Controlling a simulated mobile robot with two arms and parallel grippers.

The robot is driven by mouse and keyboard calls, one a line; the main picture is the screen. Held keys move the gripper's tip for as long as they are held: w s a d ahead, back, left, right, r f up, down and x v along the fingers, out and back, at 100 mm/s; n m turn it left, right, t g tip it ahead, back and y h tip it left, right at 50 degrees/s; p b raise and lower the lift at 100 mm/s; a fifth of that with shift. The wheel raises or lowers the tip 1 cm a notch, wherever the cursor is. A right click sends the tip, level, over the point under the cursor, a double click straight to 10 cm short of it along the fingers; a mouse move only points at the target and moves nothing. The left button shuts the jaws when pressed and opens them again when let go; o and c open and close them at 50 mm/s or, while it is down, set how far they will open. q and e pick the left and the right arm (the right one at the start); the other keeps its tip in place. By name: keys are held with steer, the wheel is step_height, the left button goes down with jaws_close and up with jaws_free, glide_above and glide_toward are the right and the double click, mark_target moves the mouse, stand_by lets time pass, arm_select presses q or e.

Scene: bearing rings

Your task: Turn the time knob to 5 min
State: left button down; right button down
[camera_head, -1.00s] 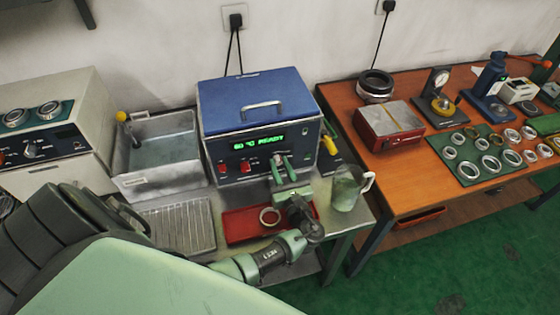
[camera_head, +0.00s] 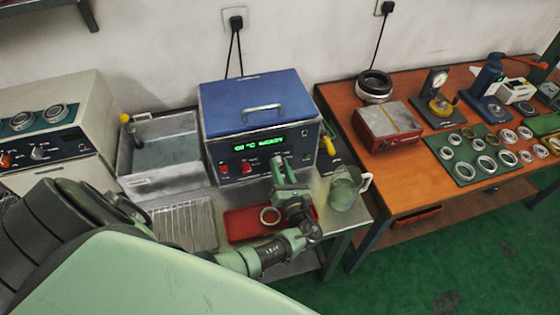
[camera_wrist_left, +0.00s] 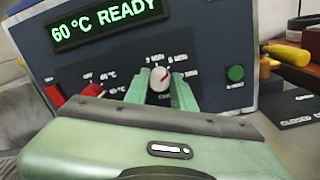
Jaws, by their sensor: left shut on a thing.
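The time knob (camera_wrist_left: 160,79) is a pale round knob with a red pointer mark on the blue front panel. In the left wrist view its red mark points up and slightly right, towards small minute labels (camera_wrist_left: 166,59) too blurred to read surely. My left gripper (camera_wrist_left: 160,88) is shut on the knob, one green finger on each side. In the head view the left gripper (camera_head: 279,167) reaches the panel of the blue heater box (camera_head: 262,103) and hides the knob. The display (camera_head: 259,145) reads 60 °C READY. My right gripper is not in view.
Two red controls (camera_head: 236,170) sit left of the knob; a green button (camera_wrist_left: 235,73) is at its right. A red tray (camera_head: 244,223) with a ring lies below the hand. A glass jug (camera_head: 344,188) stands close at the right. A metal basin (camera_head: 160,155) is at the left.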

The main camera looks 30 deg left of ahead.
arm_select(q)
steer(key=c, duration=1.2)
jaws_free()
steer(key=shift+d, duration=0.1)
steer(key=shift+s+d+f, duration=0.15)
steer(key=shift+s+d, duration=0.1)
steer(key=b+v, duration=0.1)
steer(key=v, duration=0.6)
steer(key=shift+b, duration=0.3)
steer(key=shift+d, duration=0.1)
